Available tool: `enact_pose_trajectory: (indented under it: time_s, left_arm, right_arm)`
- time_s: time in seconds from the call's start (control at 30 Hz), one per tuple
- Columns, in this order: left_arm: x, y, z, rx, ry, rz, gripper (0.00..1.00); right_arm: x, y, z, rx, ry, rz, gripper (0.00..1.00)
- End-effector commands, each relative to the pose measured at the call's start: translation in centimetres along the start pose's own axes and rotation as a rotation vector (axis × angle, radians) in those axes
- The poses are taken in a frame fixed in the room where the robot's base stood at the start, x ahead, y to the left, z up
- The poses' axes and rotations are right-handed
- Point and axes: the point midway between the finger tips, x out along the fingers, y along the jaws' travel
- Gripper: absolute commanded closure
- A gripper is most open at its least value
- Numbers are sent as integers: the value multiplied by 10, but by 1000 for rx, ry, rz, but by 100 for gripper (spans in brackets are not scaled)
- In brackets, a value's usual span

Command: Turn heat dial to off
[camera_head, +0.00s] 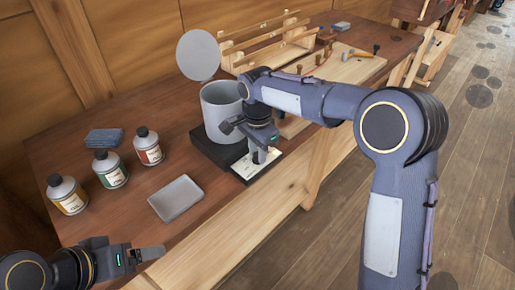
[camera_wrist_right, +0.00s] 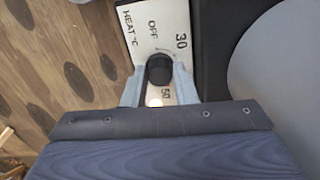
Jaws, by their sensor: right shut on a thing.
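The heat dial (camera_wrist_right: 159,69) is a round black knob on a white panel (camera_wrist_right: 135,20) marked HEAT °C, OFF, 30 and 50. My right gripper (camera_wrist_right: 158,88) has its grey fingers on either side of the knob, shut on it. No pointer mark shows clearly on the knob. In the head view the right gripper (camera_head: 262,156) reaches down to the white panel (camera_head: 245,170) at the front of a black heater base (camera_head: 207,146), hiding the dial. My left gripper (camera_head: 148,253) is low at the left, apart from everything; its jaw opening is unclear.
A grey pot (camera_head: 222,112) stands on the heater, with a round grey disc (camera_head: 198,55) raised behind. Bottles (camera_head: 147,147), a blue-grey block (camera_head: 104,138) and a grey tray (camera_head: 176,199) sit left on the bench. A wooden rack (camera_head: 265,45) is behind.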

Motion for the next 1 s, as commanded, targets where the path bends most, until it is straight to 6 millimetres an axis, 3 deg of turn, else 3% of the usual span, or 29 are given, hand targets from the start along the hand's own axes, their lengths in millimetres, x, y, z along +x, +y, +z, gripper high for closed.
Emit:
enact_pose_trajectory:
  time_s: [1.0]
  left_arm:
    - [-37, 17, -18, 0, 0, 0, 20]
  right_arm:
    - [-3, 0, -1, -955, 1, -1, 97]
